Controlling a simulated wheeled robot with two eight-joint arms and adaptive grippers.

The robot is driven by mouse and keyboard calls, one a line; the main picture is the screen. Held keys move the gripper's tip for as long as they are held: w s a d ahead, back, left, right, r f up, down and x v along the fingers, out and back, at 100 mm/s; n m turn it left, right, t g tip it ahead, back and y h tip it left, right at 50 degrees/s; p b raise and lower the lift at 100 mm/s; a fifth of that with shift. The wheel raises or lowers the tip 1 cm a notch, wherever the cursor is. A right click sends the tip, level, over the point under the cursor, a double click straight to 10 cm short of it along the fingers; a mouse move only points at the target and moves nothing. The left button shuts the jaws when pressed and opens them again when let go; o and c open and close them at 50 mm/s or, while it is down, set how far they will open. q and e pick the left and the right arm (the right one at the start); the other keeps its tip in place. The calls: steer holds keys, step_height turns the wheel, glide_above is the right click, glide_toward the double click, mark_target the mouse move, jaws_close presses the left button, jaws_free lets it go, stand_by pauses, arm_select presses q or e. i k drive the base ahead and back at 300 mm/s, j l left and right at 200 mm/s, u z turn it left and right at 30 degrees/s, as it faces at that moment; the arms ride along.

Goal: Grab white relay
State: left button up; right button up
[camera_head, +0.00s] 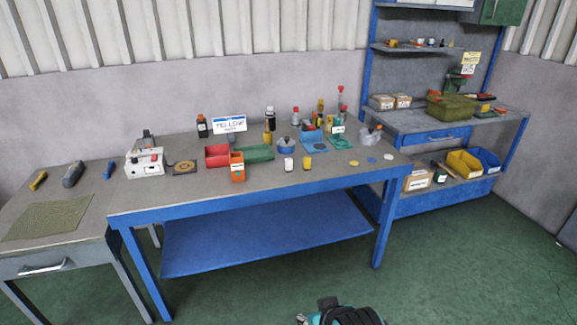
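A small white block with a dark base, which looks like the white relay (289,164), stands upright on the blue-framed workbench (330,190) near its front middle. A similar yellow relay (307,163) stands just to its right, apart from it. An orange box (237,168) stands to its left, with a gap between. A round blue-grey pot (286,146) is close behind it. Neither of my grippers is in view. The white relay's front and top show unobstructed.
Red (217,155) and green (257,153) bins, bottles and a white sign (229,125) fill the back. Yellow, blue and white discs lie at the right front. A white device (144,162) stands left. The bench's front edge is mostly clear; open green floor (440,270) lies before it.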

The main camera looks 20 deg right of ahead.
mark_target(288, 161)
steer(key=i+l, duration=0.2)
steer(key=i, duration=0.3)
steer(key=i+l, duration=0.2)
steer(key=i, duration=0.25)
